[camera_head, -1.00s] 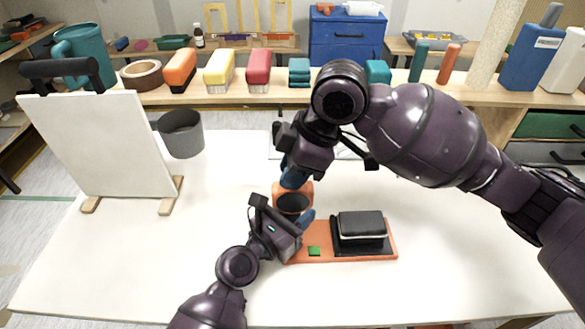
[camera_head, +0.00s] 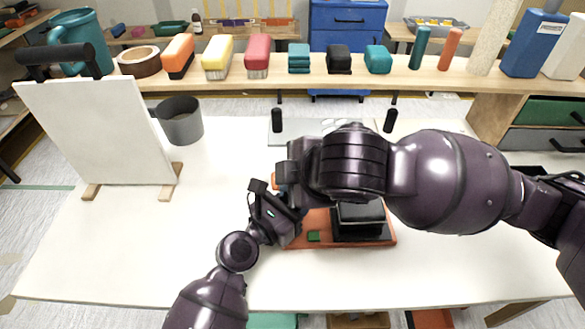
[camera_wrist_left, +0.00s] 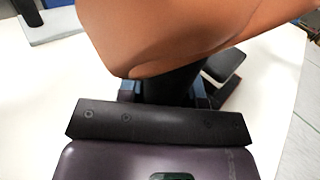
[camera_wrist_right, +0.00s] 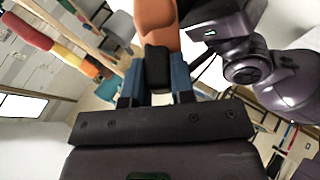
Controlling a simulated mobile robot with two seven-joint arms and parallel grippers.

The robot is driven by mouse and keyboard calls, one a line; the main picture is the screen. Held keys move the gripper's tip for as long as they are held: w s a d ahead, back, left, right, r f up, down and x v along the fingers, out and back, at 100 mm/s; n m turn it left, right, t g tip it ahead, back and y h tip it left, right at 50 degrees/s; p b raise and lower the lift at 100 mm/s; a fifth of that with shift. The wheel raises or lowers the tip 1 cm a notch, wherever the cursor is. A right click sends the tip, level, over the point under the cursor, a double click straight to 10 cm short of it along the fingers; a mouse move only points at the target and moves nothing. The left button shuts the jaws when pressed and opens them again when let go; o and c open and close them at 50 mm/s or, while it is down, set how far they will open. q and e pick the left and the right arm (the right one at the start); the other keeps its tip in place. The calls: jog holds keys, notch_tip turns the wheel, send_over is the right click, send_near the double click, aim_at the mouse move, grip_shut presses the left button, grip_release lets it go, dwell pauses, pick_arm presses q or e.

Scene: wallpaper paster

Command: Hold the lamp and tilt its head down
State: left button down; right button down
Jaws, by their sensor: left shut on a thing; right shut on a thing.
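The lamp has an orange base (camera_head: 352,242) lying on the white table, with a small green button (camera_head: 313,236) and a black block (camera_head: 358,222) on it. In the head view my right arm hides most of the lamp's orange head (camera_head: 279,179). The head also fills the top of the left wrist view (camera_wrist_left: 190,30). My left gripper (camera_wrist_left: 170,92) is shut on the lamp's black stem, just below the head. My right gripper (camera_wrist_right: 157,85) is shut on a black part at the lamp's head, with orange (camera_wrist_right: 157,22) beyond it. Its fingertips are hidden in the head view.
A white board on an easel (camera_head: 95,130) and a grey mug (camera_head: 181,120) stand on the table's left. A clear panel with black posts (camera_head: 277,120) is behind the lamp. A wooden shelf (camera_head: 235,85) with brushes runs along the back. The front left table is clear.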

pick_arm(q)
jog(key=shift+s+f, duration=0.1)
jog(key=shift+f, duration=0.25)
pick_arm(e)
jog(key=shift+s+f, duration=0.1)
jog(key=shift+f, duration=0.1)
jog(key=c, duration=1)
grip_release()
jog(key=shift+o, duration=0.2)
jog(key=v, duration=0.7)
jog(key=shift+s, duration=0.3)
jog(key=shift+d+r, duration=0.1)
jog(key=shift+r, duration=0.05)
